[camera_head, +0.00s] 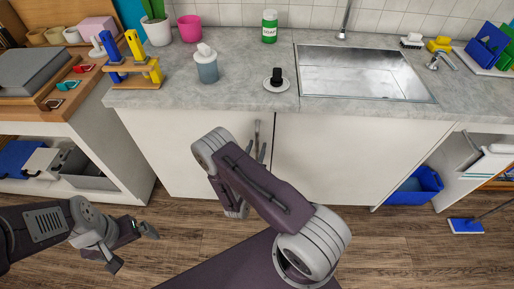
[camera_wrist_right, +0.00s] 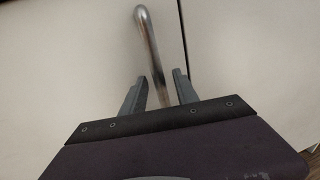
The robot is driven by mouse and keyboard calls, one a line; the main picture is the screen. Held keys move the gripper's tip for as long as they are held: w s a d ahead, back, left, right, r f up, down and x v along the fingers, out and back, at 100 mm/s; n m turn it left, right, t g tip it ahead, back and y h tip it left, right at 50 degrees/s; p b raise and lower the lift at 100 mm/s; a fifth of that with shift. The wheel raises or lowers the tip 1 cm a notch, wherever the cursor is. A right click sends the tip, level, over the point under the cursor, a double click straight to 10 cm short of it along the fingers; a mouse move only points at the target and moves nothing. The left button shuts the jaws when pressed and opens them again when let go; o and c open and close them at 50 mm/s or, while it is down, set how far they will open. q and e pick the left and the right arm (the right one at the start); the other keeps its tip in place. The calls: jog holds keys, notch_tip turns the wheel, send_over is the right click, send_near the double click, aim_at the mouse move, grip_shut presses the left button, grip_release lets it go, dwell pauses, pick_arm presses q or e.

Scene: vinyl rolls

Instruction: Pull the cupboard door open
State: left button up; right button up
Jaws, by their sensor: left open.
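The white cupboard door (camera_head: 165,150) under the counter is shut, flush beside the right door (camera_head: 345,160). Its upright metal handle (camera_head: 257,130) is near its right edge. The handle also shows in the right wrist view (camera_wrist_right: 148,40), running down between the two fingers of my right gripper (camera_wrist_right: 158,90). The fingers stand apart with a gap on each side of the bar. In the head view my right arm hides part of this gripper (camera_head: 257,152) and the doors. My left gripper (camera_head: 132,248) is open and empty, low over the floor at the left.
The grey counter (camera_head: 350,115) holds a sink (camera_head: 360,72), a soap dispenser (camera_head: 206,65) and a green bottle (camera_head: 269,27). A blue bin (camera_head: 413,187) stands under the counter at the right. Open shelves (camera_head: 85,165) stand at the left. The wooden floor before the doors looks clear.

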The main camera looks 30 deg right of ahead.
jog(key=shift+w+d, duration=0.25)
jog(key=shift+c, duration=0.4)
grip_shut()
dwell(0.9)
